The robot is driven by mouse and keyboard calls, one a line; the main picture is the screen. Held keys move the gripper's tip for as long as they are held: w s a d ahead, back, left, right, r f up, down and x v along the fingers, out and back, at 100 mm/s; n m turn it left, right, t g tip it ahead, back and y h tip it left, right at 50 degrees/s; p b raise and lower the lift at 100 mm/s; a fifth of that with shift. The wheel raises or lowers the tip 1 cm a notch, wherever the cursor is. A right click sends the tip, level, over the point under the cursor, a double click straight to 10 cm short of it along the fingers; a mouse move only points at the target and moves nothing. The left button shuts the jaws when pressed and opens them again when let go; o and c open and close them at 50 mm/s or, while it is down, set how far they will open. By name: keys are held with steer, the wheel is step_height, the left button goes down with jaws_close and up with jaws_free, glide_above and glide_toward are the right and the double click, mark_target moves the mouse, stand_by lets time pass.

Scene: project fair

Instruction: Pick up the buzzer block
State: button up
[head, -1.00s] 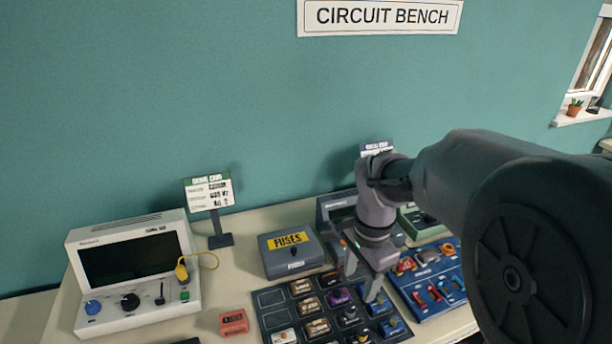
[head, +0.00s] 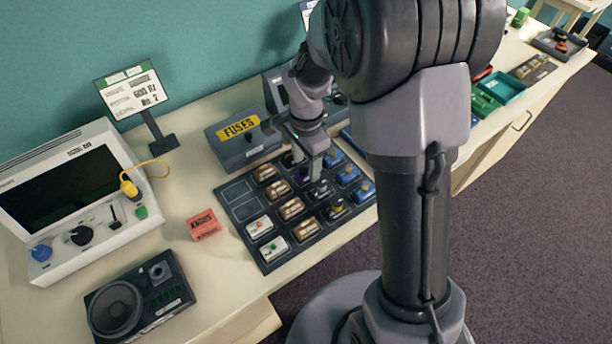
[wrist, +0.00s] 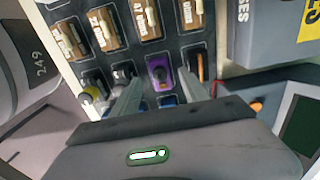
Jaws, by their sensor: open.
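A purple block with a dark round top (wrist: 160,75) sits in a slot of the dark tray in the wrist view. It also shows in the head view (head: 301,176), partly hidden by my gripper. No label on it is readable, so I cannot tell for certain that it is the buzzer block. My gripper (wrist: 160,82) is open, with one finger on each side of the purple block in the picture. In the head view my gripper (head: 307,167) points down over the tray's back part. I cannot tell whether the fingers touch anything.
The slotted tray (head: 238,189) holds several brown, black, blue and white blocks close around the purple one. A grey FUSES box (head: 245,150) stands just behind. A red block (head: 203,225) and a black speaker unit (head: 140,300) are to the left, with bare bench between.

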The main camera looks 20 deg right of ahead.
mark_target(306, 168)
step_height(306, 168, down, 3)
steer(key=shift+w+f+b, duration=0.1)
steer(key=shift+b, duration=0.25)
steer(key=shift+r, duration=0.25)
steer(key=shift+c, duration=0.4)
jaws_close()
